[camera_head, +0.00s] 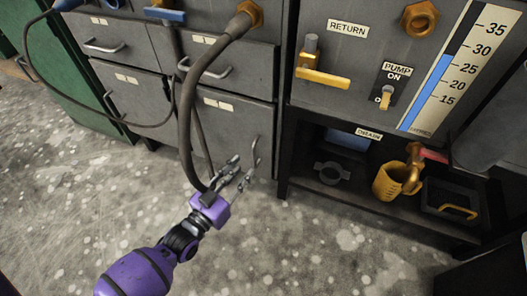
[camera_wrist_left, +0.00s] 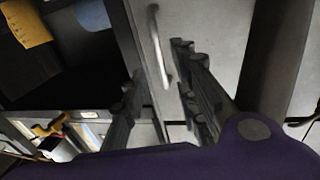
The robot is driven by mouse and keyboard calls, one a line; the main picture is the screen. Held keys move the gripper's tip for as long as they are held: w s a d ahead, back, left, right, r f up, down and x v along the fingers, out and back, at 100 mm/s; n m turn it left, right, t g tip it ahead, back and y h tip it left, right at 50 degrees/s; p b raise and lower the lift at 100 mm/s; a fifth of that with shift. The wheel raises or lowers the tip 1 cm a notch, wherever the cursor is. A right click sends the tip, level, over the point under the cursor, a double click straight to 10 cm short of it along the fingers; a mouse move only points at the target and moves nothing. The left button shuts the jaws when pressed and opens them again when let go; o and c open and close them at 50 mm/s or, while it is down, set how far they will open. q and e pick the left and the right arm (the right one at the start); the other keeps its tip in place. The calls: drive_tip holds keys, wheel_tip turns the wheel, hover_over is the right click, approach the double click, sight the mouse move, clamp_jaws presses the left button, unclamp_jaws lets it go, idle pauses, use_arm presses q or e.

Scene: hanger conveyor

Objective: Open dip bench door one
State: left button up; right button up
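The dip bench is a grey cabinet with drawers and lower doors. One grey lower door (camera_head: 232,122) looks shut in the head view, with a metal bar handle (camera_head: 254,154) near its right edge. My left gripper (camera_head: 236,172), on a purple arm, is at that handle. In the left wrist view the fingers of my left gripper (camera_wrist_left: 158,62) are spread, with the handle (camera_wrist_left: 160,45) running between them. I cannot tell whether they touch it. Another lower door (camera_head: 128,98) further left also looks shut. I cannot read which door is one. My right gripper is not in view.
A dark hose (camera_head: 185,120) hangs in front of the doors and passes behind my left wrist. To the right is an open shelf with a yellow mug (camera_head: 388,183), a dark ring (camera_head: 331,173) and a black case (camera_head: 455,205). The speckled floor (camera_head: 310,240) in front is clear.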

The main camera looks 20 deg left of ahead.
sight(255, 166)
use_arm(q)
drive_tip(key=b+x, duration=0.2)
drive_tip(key=x, duration=0.5)
drive_tip(key=shift+w+r+b, duration=0.1)
drive_tip(key=shift+w+b, duration=0.05)
drive_tip(key=shift+b, duration=0.25)
drive_tip(key=shift+c, duration=0.5)
clamp_jaws()
